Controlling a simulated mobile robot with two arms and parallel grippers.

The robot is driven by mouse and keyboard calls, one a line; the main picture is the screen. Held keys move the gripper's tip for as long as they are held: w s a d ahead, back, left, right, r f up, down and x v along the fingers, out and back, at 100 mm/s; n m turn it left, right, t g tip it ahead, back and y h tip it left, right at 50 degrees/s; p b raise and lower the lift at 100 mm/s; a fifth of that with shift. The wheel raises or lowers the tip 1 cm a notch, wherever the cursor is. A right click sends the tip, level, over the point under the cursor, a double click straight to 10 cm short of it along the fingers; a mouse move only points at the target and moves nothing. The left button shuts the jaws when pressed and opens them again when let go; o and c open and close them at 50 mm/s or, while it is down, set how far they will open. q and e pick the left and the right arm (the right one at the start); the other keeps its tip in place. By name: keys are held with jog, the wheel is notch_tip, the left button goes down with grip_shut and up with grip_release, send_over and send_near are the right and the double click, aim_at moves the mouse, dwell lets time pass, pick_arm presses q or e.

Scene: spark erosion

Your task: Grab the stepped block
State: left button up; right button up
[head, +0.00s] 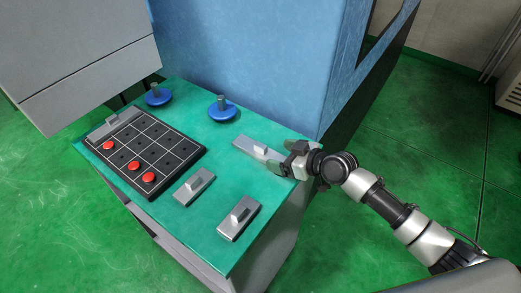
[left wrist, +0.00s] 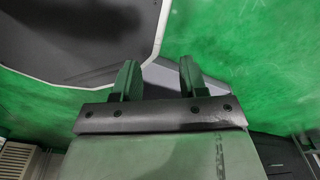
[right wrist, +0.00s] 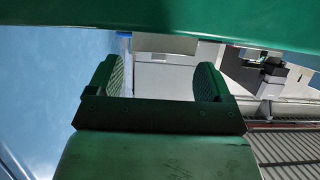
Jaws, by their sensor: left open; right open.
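Several grey metal pieces with a raised upper part lie on the green bench top (head: 222,153). A long one (head: 257,149) lies at the back right, a second (head: 194,187) nearer the middle, and a third (head: 239,217) near the front right corner. I cannot tell which is called the stepped block. My right gripper (head: 280,161) is at the right end of the long piece, open; whether it touches is unclear. The right wrist view shows its spread fingers (right wrist: 160,82) with no block between them. My left gripper (left wrist: 158,80) is open and empty in the left wrist view.
A black gridded tray (head: 145,149) with red round pieces (head: 134,166) sits at the left of the bench. Two blue-based knobs (head: 222,110) stand at the back. A blue machine wall (head: 250,60) rises behind the bench. Green floor surrounds it.

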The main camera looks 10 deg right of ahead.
aim_at(266, 149)
jog(key=x, duration=0.2)
jog(key=p+x, duration=0.1)
jog(key=x, duration=0.1)
jog(key=shift+w+a+r, duration=0.3)
jog(key=shift+w, duration=0.05)
jog(key=c, duration=1.3)
jog(key=shift+r, duration=0.2)
